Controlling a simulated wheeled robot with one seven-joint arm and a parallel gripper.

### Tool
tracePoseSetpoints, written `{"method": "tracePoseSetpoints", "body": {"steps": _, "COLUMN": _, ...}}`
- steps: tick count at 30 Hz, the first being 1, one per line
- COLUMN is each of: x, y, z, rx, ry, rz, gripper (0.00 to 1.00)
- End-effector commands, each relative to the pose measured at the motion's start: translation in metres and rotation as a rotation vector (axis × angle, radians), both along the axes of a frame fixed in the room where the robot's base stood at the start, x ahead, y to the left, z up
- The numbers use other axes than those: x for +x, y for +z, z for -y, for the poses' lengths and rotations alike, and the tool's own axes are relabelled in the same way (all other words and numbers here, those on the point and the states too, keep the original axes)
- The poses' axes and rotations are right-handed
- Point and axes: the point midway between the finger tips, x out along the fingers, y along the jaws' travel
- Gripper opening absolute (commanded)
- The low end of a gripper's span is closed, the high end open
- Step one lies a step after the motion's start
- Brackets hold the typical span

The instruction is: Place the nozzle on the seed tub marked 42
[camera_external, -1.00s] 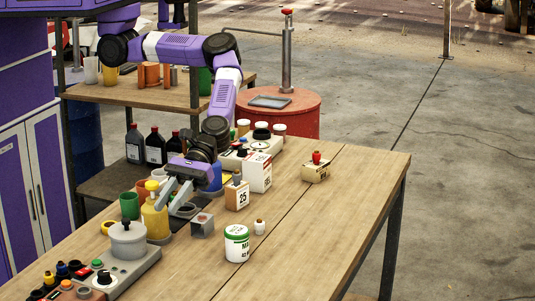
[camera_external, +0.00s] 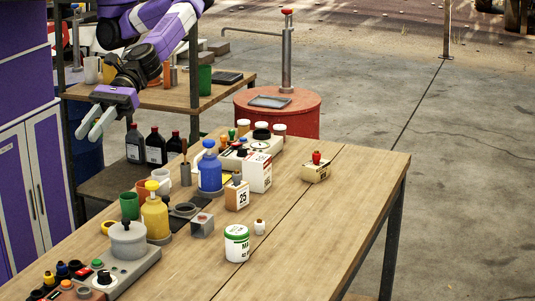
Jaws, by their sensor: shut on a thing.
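A white tub with a green rim (camera_external: 237,244) stands upright at the table's middle. Its label starts "MA"; the smaller line below is too small to read surely. My gripper (camera_external: 90,137) is raised at the upper left, beyond the table's left edge and well apart from the tub. Its two grey fingers point down and are close together. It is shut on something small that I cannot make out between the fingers. No nozzle can be told for certain in this view. A small white piece (camera_external: 260,227) stands just right of the tub.
Yellow (camera_external: 156,218) and blue (camera_external: 210,174) pump bottles, a box marked 25 (camera_external: 237,196) and a grey block (camera_external: 202,225) stand left of and behind the tub. A grey control panel (camera_external: 135,262) lies at front left. The table's right front is clear.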

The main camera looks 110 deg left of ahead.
Motion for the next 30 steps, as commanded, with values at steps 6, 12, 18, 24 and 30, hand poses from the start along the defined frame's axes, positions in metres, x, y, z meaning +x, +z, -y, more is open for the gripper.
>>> {"method": "tracePoseSetpoints", "body": {"steps": 6, "x": 0.027, "y": 0.036, "z": 0.001, "rx": 0.001, "ry": 0.148, "rz": -0.002, "gripper": 0.0}}
{"method": "tracePoseSetpoints", "body": {"steps": 12, "x": 0.052, "y": 0.049, "z": -0.005, "rx": -0.001, "ry": 0.264, "rz": -0.009, "gripper": 0.0}}
{"method": "tracePoseSetpoints", "body": {"steps": 18, "x": 0.075, "y": 0.053, "z": -0.014, "rx": 0.001, "ry": 0.365, "rz": -0.015, "gripper": 0.0}}
{"method": "tracePoseSetpoints", "body": {"steps": 24, "x": 0.095, "y": 0.053, "z": -0.024, "rx": 0.0, "ry": 0.457, "rz": -0.014, "gripper": 0.0}}
{"method": "tracePoseSetpoints", "body": {"steps": 30, "x": 0.122, "y": 0.048, "z": -0.04, "rx": 0.001, "ry": 0.566, "rz": -0.013, "gripper": 0.0}}
